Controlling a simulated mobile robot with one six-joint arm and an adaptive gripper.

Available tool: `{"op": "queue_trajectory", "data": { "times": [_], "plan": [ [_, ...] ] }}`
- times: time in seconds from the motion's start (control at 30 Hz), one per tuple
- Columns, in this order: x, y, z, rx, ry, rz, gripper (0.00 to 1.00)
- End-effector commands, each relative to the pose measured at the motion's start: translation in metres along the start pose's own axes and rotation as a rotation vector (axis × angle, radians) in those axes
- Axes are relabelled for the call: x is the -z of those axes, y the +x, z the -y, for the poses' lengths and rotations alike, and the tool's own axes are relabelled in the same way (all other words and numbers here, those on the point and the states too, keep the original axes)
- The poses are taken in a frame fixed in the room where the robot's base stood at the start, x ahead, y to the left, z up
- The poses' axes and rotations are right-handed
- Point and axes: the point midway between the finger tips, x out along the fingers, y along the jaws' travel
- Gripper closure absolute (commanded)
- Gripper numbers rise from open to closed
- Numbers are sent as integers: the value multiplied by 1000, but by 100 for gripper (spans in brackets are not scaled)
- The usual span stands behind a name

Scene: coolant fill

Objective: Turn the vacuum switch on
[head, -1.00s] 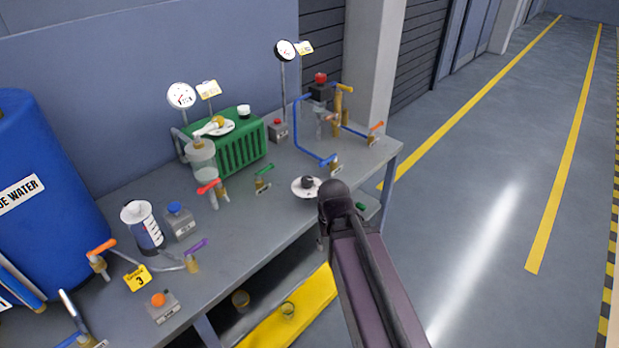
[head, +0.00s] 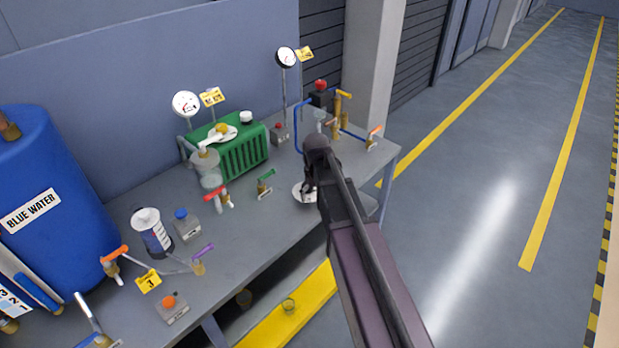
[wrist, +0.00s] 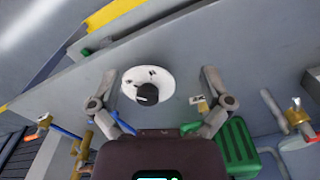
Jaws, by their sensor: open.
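A white round plate with a black knob on it lies on the grey bench near its front edge; the plate (head: 299,193) is partly hidden by my arm in the head view. In the wrist view the knob (wrist: 147,94) and plate (wrist: 158,79) show whole. My gripper (wrist: 158,76) is open, with a finger on each side of the plate, apart from it and empty. A grey box with a red button (head: 278,131) stands behind, and a dark box with a red top (head: 320,90) farther right. I cannot read which control is marked vacuum.
A green ribbed unit (head: 243,150), two gauges on posts and several coloured valve handles crowd the bench's back. A blue barrel (head: 50,225) stands at left. Boxes with a blue button (head: 186,224) and an orange button (head: 171,307) sit nearer. The floor at right is clear.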

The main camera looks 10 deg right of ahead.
Motion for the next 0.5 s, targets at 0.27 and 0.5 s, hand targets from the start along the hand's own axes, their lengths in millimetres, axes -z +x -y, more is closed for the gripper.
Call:
{"op": "queue_trajectory", "data": {
  "times": [0.27, 0.5],
  "plan": [
    [96, -48, -25, 0, -136, 0, 1],
    [123, -58, -33, 0, -189, 0, 1]
  ]
}}
